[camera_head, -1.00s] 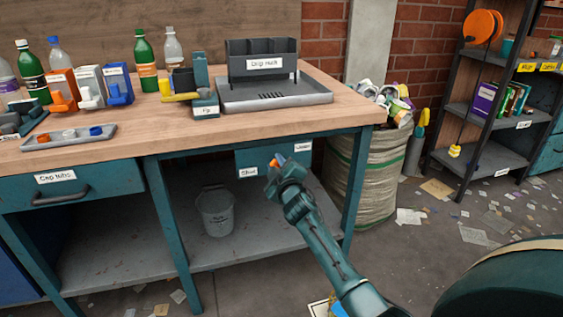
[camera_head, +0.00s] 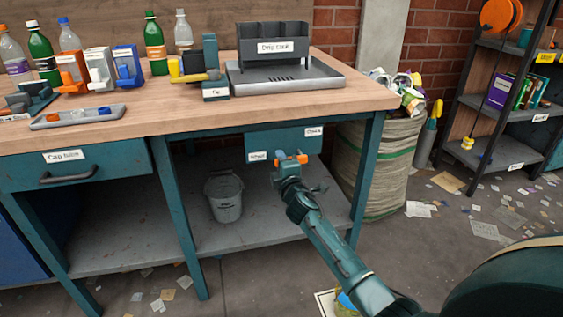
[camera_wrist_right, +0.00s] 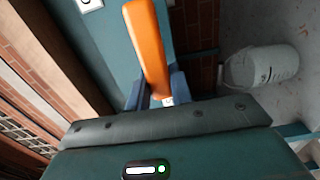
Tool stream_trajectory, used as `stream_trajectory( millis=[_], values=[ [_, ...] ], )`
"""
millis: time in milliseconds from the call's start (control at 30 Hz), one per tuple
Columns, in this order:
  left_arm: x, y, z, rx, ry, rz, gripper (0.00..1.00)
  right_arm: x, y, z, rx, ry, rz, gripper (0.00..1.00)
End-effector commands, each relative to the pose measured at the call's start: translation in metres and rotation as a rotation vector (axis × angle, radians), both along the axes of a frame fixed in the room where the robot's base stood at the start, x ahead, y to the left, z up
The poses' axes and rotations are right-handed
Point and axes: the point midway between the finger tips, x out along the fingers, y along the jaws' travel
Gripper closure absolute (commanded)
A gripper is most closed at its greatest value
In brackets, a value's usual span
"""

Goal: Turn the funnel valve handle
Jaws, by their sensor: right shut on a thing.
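The orange valve handle (camera_head: 303,158) is on a teal box (camera_head: 285,141) under the bench top, at its right end. The box has one white label at its lower left and one at its upper right. My right gripper (camera_head: 291,160) is at the front of the box, shut on the handle and covering part of it. In the right wrist view the handle (camera_wrist_right: 149,45) stands out lengthwise from between the two fingers (camera_wrist_right: 158,92). My left gripper is not in view.
A grey bucket (camera_head: 224,197) stands on the lower shelf, left of my right arm. A bench leg (camera_head: 366,180) and a full sack (camera_head: 392,165) are close on the right. A drip rack (camera_head: 275,45) stands on the bench top.

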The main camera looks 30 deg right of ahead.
Motion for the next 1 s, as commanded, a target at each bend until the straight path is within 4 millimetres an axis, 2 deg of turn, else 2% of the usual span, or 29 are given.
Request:
stream_trajectory(
  millis=[500, 533, 800, 1000],
  values=[
    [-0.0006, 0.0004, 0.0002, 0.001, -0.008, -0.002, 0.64, -0.0003, -0.0001, -0.0025, -0.025, 0.008, 0.0, 1.0],
    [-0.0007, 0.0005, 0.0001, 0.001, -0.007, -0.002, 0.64, -0.0003, -0.0001, -0.0025, -0.025, 0.008, 0.0, 0.78],
    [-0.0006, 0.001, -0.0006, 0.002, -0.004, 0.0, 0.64, -0.0001, -0.0001, -0.002, -0.021, 0.006, 0.0, 0.56],
    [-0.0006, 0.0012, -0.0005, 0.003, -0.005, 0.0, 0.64, -0.0002, 0.0, -0.0014, -0.019, 0.005, 0.0, 0.56]
  ],
)
